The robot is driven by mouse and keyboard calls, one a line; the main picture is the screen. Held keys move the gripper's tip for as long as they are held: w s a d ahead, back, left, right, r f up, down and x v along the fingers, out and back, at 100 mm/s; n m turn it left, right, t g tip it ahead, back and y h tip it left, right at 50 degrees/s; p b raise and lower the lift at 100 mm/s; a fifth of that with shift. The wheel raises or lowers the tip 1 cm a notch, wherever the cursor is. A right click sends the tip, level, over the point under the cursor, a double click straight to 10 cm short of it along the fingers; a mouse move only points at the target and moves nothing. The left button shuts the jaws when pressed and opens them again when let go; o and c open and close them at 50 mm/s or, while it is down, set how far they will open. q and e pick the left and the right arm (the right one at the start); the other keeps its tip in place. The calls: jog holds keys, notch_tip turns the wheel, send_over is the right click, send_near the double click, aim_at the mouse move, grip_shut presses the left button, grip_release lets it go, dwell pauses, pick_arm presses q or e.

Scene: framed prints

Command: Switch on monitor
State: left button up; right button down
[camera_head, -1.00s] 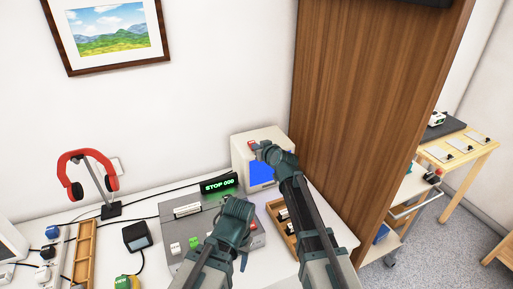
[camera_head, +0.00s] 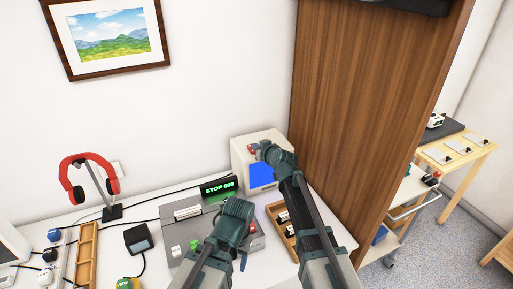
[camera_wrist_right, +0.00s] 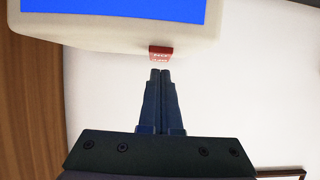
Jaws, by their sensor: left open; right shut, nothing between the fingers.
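The monitor (camera_head: 241,165) is a cream box with a lit blue screen, standing against the wall beside the wooden panel. The screen (camera_wrist_right: 115,10) also shows in the right wrist view. A small red switch (camera_wrist_right: 160,53) with pale markings sits on the monitor's edge. My right gripper (camera_wrist_right: 160,72) is shut and empty, its tips close to the red switch; I cannot tell whether they touch. In the head view my right gripper (camera_head: 258,150) is at the monitor's top and partly hides it. My left gripper (camera_head: 243,263) is open over the grey control box.
A wooden tray (camera_head: 272,210) lies below the monitor. A tall wooden panel (camera_head: 365,100) closes off the right side. Red headphones (camera_head: 88,160) hang on a stand at left.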

jog(key=shift+r, duration=0.15)
jog(key=shift+s+r+p, duration=0.1)
jog(key=shift+r+p, duration=0.45)
jog(key=shift+p, duration=0.15)
jog(key=r+p, duration=0.3)
jog(key=shift+s+r, duration=0.1)
jog(key=shift+s, duration=0.1)
jog(key=s+d, duration=0.4)
jog(key=s, duration=0.5)
jog(key=shift+r, duration=0.15)
jog(key=shift+s, duration=0.1)
